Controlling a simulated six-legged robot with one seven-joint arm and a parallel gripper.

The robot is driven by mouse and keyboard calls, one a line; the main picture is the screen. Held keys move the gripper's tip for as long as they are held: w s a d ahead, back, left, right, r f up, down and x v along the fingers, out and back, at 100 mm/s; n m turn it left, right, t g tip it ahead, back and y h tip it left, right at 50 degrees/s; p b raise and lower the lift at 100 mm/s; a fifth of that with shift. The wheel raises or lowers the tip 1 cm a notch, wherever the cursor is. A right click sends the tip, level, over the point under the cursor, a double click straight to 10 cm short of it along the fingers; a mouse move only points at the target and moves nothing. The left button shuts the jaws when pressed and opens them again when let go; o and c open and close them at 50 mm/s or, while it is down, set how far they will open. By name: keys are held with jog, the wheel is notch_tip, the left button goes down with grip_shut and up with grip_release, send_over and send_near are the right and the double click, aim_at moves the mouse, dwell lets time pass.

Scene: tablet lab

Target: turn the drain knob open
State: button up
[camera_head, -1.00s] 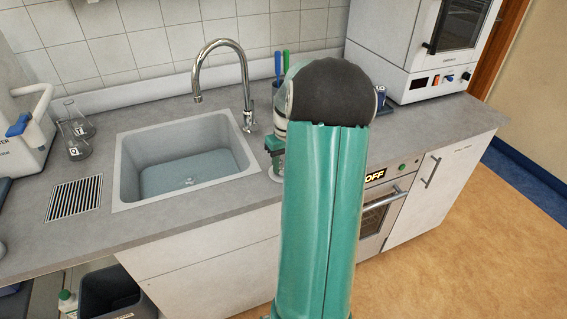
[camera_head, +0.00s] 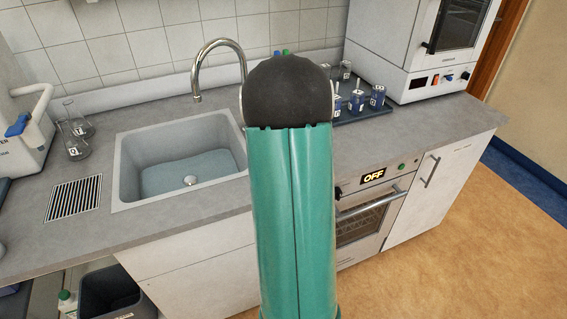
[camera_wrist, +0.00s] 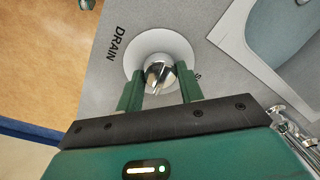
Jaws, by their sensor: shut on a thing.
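The drain knob (camera_wrist: 158,72) is a shiny metal knob on a white round plate in the wrist view, with the word DRAIN printed on the counter beside it. My gripper (camera_wrist: 159,80) has one green finger on each side of the knob and is shut on it. In the head view my green arm hides the knob and gripper. The sink (camera_head: 130,165) is left of my arm and holds bluish water (camera_head: 165,178). A small metal drain stopper (camera_head: 190,181) shows in its floor.
The curved tap (camera_head: 212,44) stands behind the sink. Flasks (camera_head: 75,130) and a slotted vent (camera_head: 74,198) are to its left. On the right are a tray with several blue-labelled cups (camera_head: 356,101), a white oven (camera_head: 418,50) and a lower oven reading OFF (camera_head: 373,177).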

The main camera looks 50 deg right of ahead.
jog(key=shift+m, duration=1)
jog(key=o, duration=1)
jog(key=shift+r, duration=0.15)
notch_tip(320, 180, up, 14)
jog(key=shift+s+f, duration=0.25)
jog(key=shift+s, duration=0.2)
